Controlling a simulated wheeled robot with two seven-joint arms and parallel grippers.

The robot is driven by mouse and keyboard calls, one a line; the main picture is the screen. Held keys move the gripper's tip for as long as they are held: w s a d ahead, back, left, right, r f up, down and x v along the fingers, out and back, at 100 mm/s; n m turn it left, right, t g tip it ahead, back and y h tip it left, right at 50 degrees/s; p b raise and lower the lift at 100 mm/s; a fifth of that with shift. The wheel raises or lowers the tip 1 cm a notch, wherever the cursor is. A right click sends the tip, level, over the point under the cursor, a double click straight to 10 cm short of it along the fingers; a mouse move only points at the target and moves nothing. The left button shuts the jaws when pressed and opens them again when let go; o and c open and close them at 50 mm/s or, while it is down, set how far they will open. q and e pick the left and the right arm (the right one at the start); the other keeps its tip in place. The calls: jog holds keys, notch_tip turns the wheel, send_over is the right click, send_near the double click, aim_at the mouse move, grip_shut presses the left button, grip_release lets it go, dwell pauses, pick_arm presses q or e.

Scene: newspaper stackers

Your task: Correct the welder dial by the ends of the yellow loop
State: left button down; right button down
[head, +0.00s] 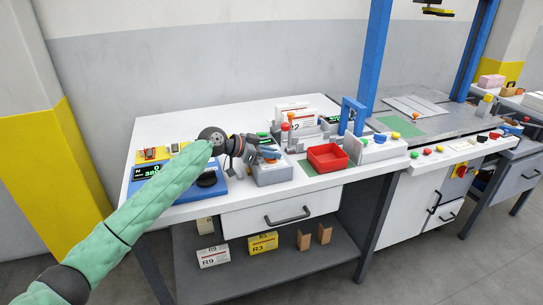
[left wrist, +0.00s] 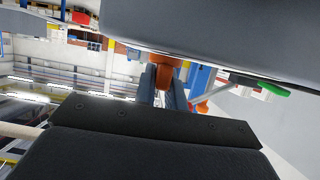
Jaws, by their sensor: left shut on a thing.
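My left gripper (head: 269,154) reaches in from the left over the table, at a small grey box-shaped unit (head: 272,176) that looks like the welder. In the left wrist view its fingers (left wrist: 166,88) are shut on an orange knob (left wrist: 167,64) that sits against the grey housing (left wrist: 220,30); this looks like the dial. A green part (left wrist: 265,88) sticks out beside the housing. The dial's marks are hidden. I cannot make out a yellow loop. My right gripper is not in view.
A blue device (head: 205,186) with a green-lit display stands left of the unit, before a yellow pad (head: 150,155). A red tray (head: 327,158) and a grey fixture with coloured knobs (head: 380,146) stand to the right. Boxes (head: 262,243) lie on the lower shelf.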

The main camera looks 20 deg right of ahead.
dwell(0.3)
pick_arm(q)
jog(key=c, duration=1.5)
grip_release()
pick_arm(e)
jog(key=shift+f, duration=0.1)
pick_arm(q)
jog(key=shift+o, duration=0.2)
jog(key=shift+a, duration=0.15)
